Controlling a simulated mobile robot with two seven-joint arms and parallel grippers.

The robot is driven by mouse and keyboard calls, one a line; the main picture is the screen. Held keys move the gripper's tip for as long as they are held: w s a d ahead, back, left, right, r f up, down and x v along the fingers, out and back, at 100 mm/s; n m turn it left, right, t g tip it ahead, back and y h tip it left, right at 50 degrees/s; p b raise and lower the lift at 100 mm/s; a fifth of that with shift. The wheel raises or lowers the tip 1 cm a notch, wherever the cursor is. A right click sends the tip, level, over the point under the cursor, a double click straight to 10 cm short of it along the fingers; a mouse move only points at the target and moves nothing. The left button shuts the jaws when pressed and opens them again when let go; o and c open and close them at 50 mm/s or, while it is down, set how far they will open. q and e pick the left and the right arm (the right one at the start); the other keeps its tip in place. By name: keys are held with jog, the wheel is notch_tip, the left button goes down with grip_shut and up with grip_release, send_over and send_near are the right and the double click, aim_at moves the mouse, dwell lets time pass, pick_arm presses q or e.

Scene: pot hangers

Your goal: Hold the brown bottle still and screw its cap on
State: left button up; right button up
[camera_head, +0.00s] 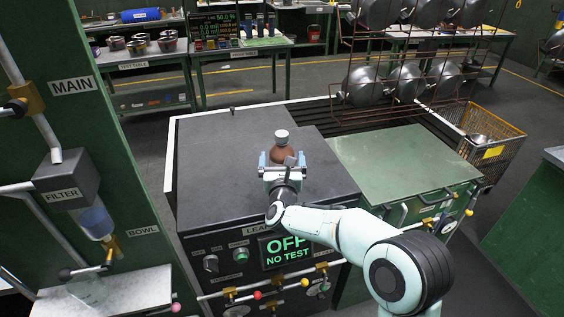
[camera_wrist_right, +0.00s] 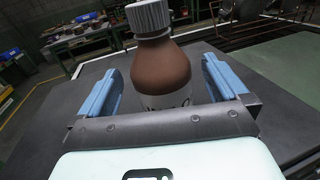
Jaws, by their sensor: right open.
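The brown bottle (camera_head: 284,154) stands upright on the dark top of the leak test cabinet. Its white ribbed cap (camera_head: 281,136) sits on the neck; I cannot tell how tightly. In the right wrist view the bottle (camera_wrist_right: 162,72) and cap (camera_wrist_right: 148,17) are close ahead, with a pale label partly hidden low on the body. My right gripper (camera_head: 282,160) is open at the bottle's near side. Its blue fingers stand to the left and right of the bottle, with visible gaps. My left gripper is not in view.
The dark cabinet top (camera_head: 215,150) is clear around the bottle. A green lidded unit (camera_head: 400,160) is at right, with a rack of metal pots (camera_head: 405,80) behind it. A wire basket (camera_head: 495,140) stands far right. A green panel with a filter (camera_head: 70,180) rises at left.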

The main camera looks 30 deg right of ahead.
jog(key=x, duration=0.3)
jog(key=shift+w+p, duration=0.15)
jog(key=shift+p, duration=0.25)
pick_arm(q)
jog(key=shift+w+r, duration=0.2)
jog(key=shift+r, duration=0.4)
pick_arm(e)
jog(key=shift+r, duration=0.1)
jog(key=c, duration=1.2)
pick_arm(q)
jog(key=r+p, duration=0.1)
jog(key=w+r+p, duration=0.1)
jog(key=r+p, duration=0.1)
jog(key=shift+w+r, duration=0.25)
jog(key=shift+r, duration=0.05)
pick_arm(e)
notch_tip(320, 180, up, 20)
jog(key=shift+r, duration=0.1)
